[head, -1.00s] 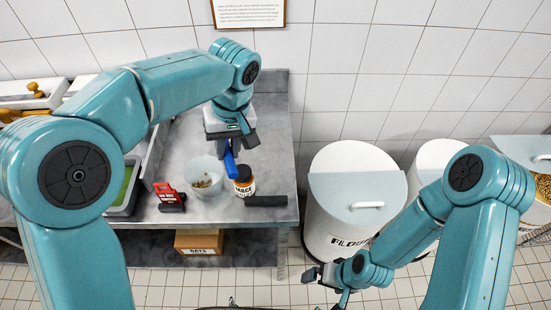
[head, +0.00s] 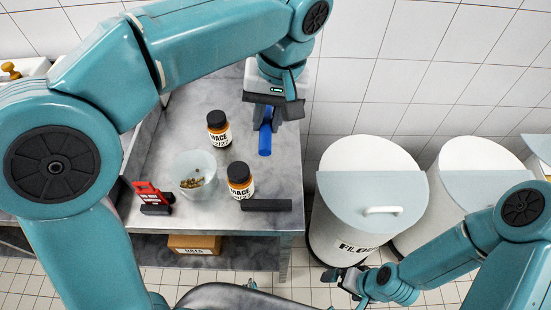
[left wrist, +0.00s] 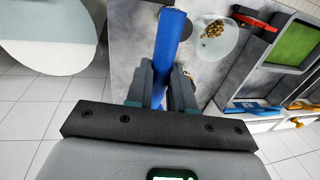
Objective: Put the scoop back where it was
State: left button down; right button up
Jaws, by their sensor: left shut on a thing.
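My left gripper (head: 269,118) is shut on a blue bar-like thing, which I take to be the scoop's handle (head: 265,140). It hangs below the fingers above the right side of the grey counter (head: 225,211).
A black bar (head: 266,205) lies at the front edge, and a red-and-black item (head: 152,197) is at the left. White lidded bins (head: 367,182) stand right of the counter.

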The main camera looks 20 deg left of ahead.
pick_arm(q)
jog(key=shift+s+a+f, duration=0.35)
jog(key=shift+s+f, duration=0.4)
jog(key=shift+s, duration=0.15)
jog(key=f, duration=1.1)
jog(key=w+f, duration=0.1)
jog(key=f, duration=0.5)
jog(key=shift+d+f, duration=0.2)
jog(key=shift+f, duration=0.1)
jog(key=shift+s+f, duration=0.2)
jog(key=shift+f, duration=0.1)
jog(key=shift+w+d+f, duration=0.1)
jog(key=shift+w+f, duration=0.15)
jog(key=shift+w, duration=0.1)
jog(key=shift+s+f+b, duration=0.15)
jog(key=shift+s+b, duration=0.1)
jog(key=shift+b, duration=0.3)
jog(key=c, duration=1.3)
grip_release()
jog(key=shift+o, duration=0.2)
jog(key=shift+w, duration=0.2)
jog(key=shift+s+r, duration=0.15)
jog(key=shift+r, duration=0.05)
jog(key=shift+r+p, duration=0.35)
notch_tip(320, 180, up, 11)
jog(key=d, duration=0.2)
jog(key=shift+w, duration=0.2)
